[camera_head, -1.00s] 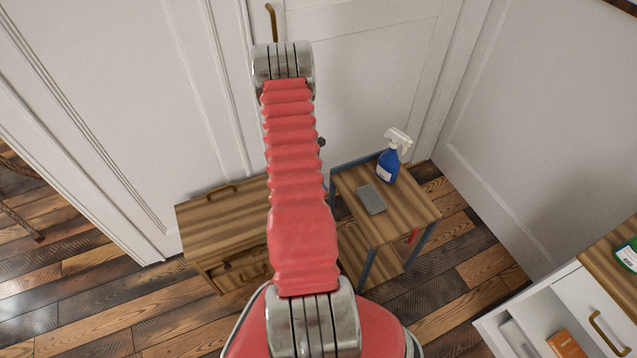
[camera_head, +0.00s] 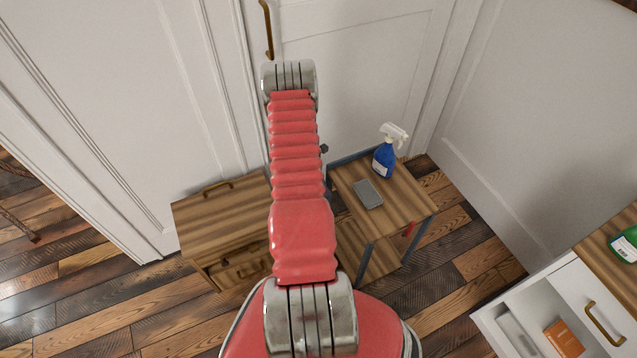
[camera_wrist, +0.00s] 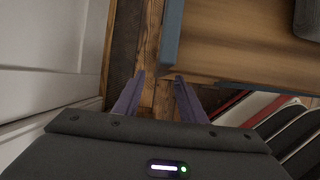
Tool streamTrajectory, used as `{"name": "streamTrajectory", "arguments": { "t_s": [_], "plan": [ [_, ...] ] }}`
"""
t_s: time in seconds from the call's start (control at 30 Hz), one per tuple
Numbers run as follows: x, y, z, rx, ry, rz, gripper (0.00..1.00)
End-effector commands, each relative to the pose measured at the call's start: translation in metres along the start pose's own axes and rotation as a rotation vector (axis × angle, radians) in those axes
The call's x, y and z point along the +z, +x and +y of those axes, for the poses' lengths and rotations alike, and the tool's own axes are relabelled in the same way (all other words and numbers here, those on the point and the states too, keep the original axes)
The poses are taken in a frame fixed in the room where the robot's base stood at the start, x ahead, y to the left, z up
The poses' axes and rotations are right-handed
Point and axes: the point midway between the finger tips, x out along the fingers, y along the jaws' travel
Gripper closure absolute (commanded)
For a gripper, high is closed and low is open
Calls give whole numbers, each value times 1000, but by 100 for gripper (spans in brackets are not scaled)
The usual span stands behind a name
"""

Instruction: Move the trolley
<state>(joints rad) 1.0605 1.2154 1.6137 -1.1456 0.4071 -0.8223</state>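The trolley (camera_head: 408,208) has a striped wooden top, a blue-grey metal frame and a lower wooden shelf (camera_head: 382,262). It stands on the floor in front of the white door, and my arm hides part of its left side. A blue spray bottle with a white head (camera_head: 384,158) and a grey flat block (camera_head: 368,194) rest on its top. In the wrist view the trolley top (camera_wrist: 235,45) and its blue edge bar (camera_wrist: 172,30) fill the upper right. My gripper (camera_wrist: 159,76) is open and empty, its fingertips close to the bar's near end; contact cannot be told.
A wooden drawer cabinet (camera_head: 215,222) stands left of the trolley. A white drawer unit (camera_head: 555,295) with an open compartment and a green item (camera_head: 627,243) on top is at lower right. The right wall (camera_head: 540,130) is near. Plank floor (camera_head: 470,250) is clear right of the trolley.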

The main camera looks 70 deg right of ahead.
Motion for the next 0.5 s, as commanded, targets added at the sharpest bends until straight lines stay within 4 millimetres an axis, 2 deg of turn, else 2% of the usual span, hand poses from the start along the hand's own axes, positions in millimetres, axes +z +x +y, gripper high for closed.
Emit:
{"name": "streamTrajectory", "arguments": {
  "t_s": [0.5],
  "plan": [
    [0, 58, 0, -1, 0, 0, 62]
  ]
}}
